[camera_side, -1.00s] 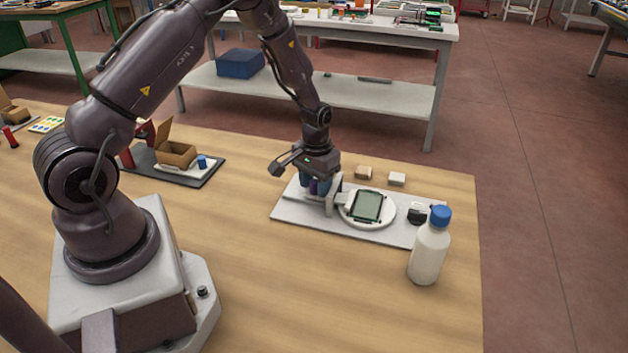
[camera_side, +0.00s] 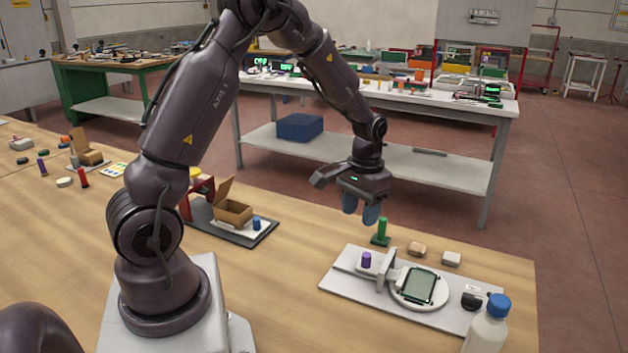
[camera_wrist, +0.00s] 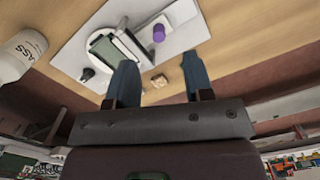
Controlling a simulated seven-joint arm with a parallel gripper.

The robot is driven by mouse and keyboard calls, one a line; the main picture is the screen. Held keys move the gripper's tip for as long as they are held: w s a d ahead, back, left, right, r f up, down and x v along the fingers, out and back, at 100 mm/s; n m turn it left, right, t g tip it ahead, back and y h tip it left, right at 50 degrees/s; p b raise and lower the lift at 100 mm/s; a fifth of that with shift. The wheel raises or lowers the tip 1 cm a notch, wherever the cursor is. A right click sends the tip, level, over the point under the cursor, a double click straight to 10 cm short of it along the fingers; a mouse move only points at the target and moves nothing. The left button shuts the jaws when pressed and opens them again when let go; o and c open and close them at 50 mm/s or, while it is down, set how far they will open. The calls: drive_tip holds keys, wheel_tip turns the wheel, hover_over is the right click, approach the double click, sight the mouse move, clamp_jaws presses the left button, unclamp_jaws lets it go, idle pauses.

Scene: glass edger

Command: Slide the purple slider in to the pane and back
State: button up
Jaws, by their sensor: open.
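The purple slider (camera_side: 366,260) stands upright near the left end of a light grey base plate (camera_side: 339,284). A grey upright block (camera_side: 386,273) is between its knob and the pane. The square greenish pane (camera_side: 421,284) lies on a white round disc (camera_side: 396,297). In the wrist view the purple slider (camera_wrist: 158,33) and the pane (camera_wrist: 104,48) both show. My gripper (camera_side: 361,212) is open and empty, raised above the table behind the plate, apart from the slider. Its two blue fingers also show in the wrist view (camera_wrist: 159,72).
A green post (camera_side: 381,230) and two small blocks (camera_side: 416,249) (camera_side: 452,258) stand behind the plate. A black part (camera_side: 471,300) sits at its right, near a white bottle (camera_side: 485,332) with a blue cap. A cardboard box (camera_side: 233,213) is on a dark tray left. Front table is clear.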

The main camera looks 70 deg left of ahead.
drive_tip(key=s+d+r+m+t, duration=0.2)
drive_tip(key=s+d+r, duration=0.6)
drive_tip(key=s+r, duration=0.4)
drive_tip(key=shift+r+y, duration=0.15)
drive_tip(key=shift+y, duration=0.15)
drive_tip(key=shift+s, duration=0.1)
drive_tip(key=s+d+r+m+t, duration=0.2)
drive_tip(key=s+d+r+t, duration=0.2)
drive_tip(key=d+r, duration=0.1)
drive_tip(key=shift+s+d+r, duration=0.15)
drive_tip(key=shift+d+r, duration=0.05)
drive_tip(key=shift+r, duration=0.65)
